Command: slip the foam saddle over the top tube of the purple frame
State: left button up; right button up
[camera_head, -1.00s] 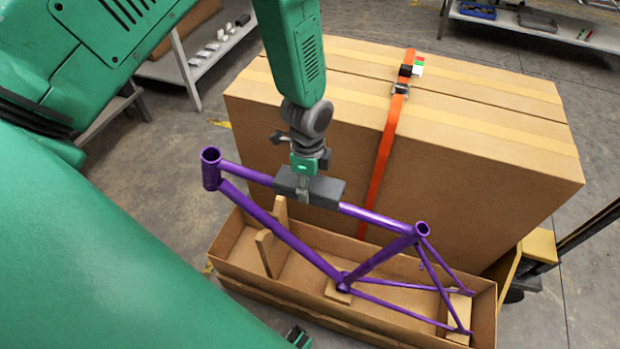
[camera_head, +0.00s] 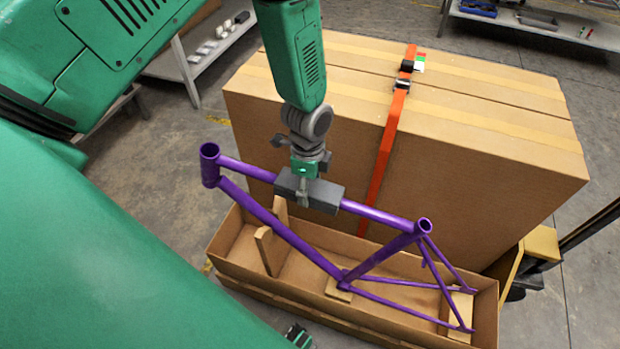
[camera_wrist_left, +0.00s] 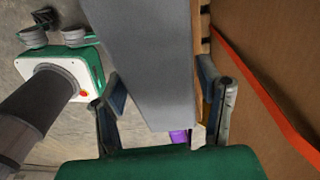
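The purple frame (camera_head: 275,219) stands in an open cardboard tray, its top tube (camera_head: 375,215) sloping down to the right. The foam saddle (camera_head: 325,197), a dark grey block, is at the top tube's left-middle part, and the tube shows at both its ends. Its underside is hidden, so I cannot tell how deep the tube sits in it. My left gripper (camera_head: 304,190) is shut on the saddle from above. In the left wrist view the grey saddle (camera_wrist_left: 150,55) lies between the fingers. A dark piece at the bottom edge seems to be my right gripper (camera_head: 298,336), mostly hidden.
The tray (camera_head: 235,268) has wooden supports (camera_head: 266,250) under the frame. A large cardboard box (camera_head: 480,165) with an orange strap (camera_head: 384,150) stands close behind. A shelf (camera_head: 185,66) is at the back left, and a yellow-and-black truck (camera_head: 540,245) at the right.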

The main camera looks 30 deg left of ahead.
pick_arm(q)
jog(key=shift+o, duration=0.5)
jog(key=shift+r, duration=0.25)
notch_tip(320, 180, up, 11)
jog(key=shift+w+a+r, duration=0.15)
jog(key=shift+w+a, duration=0.05)
jog(key=shift+a, duration=0.05)
